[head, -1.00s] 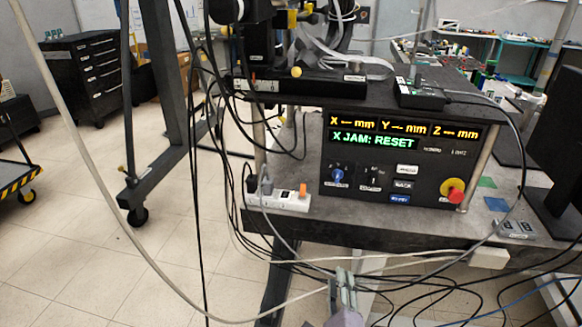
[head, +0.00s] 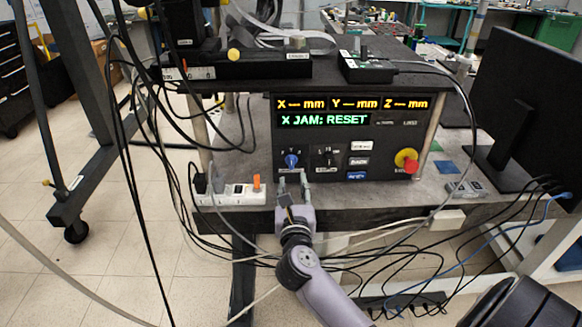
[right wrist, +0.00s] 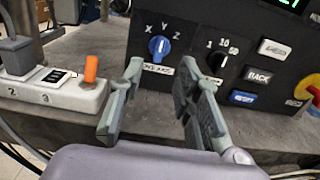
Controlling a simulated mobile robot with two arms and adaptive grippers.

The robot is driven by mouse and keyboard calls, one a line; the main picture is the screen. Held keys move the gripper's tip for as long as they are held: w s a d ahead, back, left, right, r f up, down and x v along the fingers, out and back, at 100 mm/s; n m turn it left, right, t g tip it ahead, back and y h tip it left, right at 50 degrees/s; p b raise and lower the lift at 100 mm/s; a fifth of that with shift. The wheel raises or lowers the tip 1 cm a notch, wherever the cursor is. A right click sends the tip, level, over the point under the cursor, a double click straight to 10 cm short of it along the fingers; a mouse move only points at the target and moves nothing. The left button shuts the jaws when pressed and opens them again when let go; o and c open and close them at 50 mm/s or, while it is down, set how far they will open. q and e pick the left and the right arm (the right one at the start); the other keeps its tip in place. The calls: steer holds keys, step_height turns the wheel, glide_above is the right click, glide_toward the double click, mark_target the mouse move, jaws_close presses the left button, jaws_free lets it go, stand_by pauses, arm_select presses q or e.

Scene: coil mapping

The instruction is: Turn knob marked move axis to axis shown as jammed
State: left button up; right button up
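The black control panel (head: 330,188) has a display (head: 325,120) reading "X JAM: RESET". The blue move axis knob (head: 291,160) is at its lower left; it also shows in the right wrist view (right wrist: 158,46), with X, Y and Z printed above it. Its pointer is roughly upward, near Y, though the exact setting is hard to tell. My right gripper (head: 293,181) is open and empty, just in front of and below the knob, apart from it. In the right wrist view its fingers (right wrist: 160,78) are spread below the knob. My left gripper is not in view.
A black knob (right wrist: 216,60) marked 1, 10, 50 sits right of the blue one, then several buttons (right wrist: 257,76) and a red stop button (head: 411,166) on yellow. A power strip (head: 235,193) with an orange switch lies left. Cables hang around the bench.

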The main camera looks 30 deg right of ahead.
mark_target(292, 164)
steer(key=b+x, duration=0.1)
steer(key=x, duration=0.6)
steer(key=shift+w+d, duration=0.1)
steer(key=shift+w, duration=0.15)
steer(key=shift+c, duration=0.3)
jaws_close()
